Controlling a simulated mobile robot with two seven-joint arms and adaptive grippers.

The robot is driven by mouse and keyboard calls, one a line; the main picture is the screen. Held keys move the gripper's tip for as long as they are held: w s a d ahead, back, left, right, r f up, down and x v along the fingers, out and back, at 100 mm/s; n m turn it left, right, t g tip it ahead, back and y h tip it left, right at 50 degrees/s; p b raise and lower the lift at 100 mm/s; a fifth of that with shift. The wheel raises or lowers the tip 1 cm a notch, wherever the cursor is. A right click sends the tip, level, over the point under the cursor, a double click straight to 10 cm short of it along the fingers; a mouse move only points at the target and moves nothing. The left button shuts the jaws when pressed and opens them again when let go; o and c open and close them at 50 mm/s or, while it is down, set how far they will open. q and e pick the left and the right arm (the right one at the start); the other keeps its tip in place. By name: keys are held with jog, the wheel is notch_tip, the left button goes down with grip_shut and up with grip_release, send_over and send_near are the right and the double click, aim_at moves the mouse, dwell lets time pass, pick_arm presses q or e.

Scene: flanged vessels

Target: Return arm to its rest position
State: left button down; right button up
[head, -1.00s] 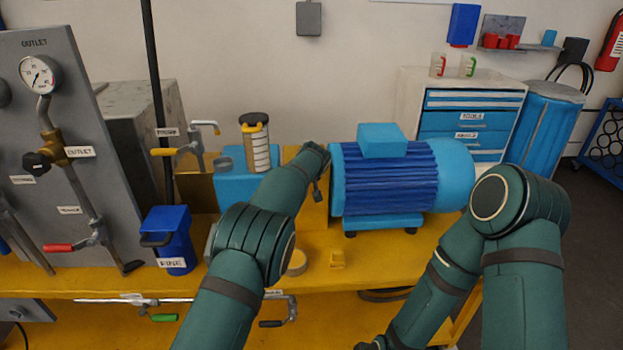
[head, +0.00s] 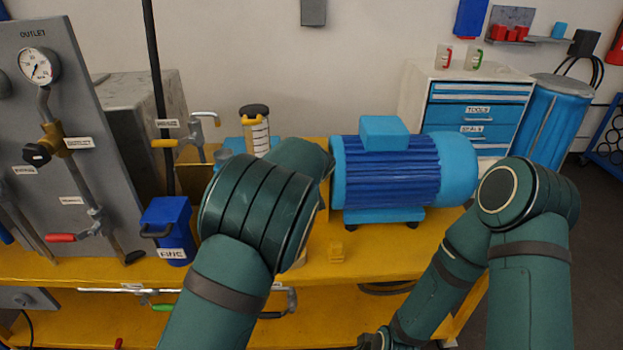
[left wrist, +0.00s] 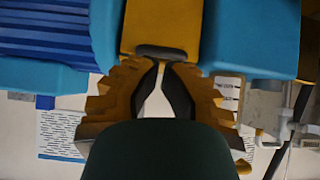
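My left arm (head: 235,225) reaches in from the bottom left over the yellow bench. Its thick elbow covers part of the bench, and its gripper is hidden behind it in the head view. In the left wrist view, the left gripper (left wrist: 160,60) shows dark inner fingers and yellow-brown stepped sides. The fingers converge towards their tips, but the tip gap is unclear. No held thing can be made out. My right arm (head: 440,285) is bent at the right, its lower end (head: 374,341) cut by the bottom edge. Its fingers do not show clearly.
A blue motor (head: 388,180) stands on the yellow bench (head: 375,250) between my arms. A blue bin (head: 168,228) and grey gauge panel (head: 75,120) are at left. A striped cylinder (head: 257,135) stands behind my left arm.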

pick_arm(q)
jog(key=s+a+f+g, duration=0.1)
jog(key=s+a+f, duration=0.3)
jog(key=f, duration=0.3)
jog(key=s+a+f+n+g+h, duration=0.1)
jog(key=s+a+f+g, duration=0.15)
jog(key=s+f, duration=0.3)
jog(key=s+a+f+g, duration=0.1)
jog(key=s+a+f, duration=0.2)
jog(key=a+f, duration=0.3)
jog(key=s+f+g+h, duration=0.1)
jog(key=s+f, duration=0.3)
jog(key=s, duration=0.9)
jog(key=s+f+g+h, duration=0.1)
jog(key=s+f, duration=0.3)
jog(key=s, duration=1)
jog(key=shift+s+a+n+g+h, duration=0.15)
jog(key=shift+a+n+g+h, duration=0.2)
jog(key=shift+g, duration=0.3)
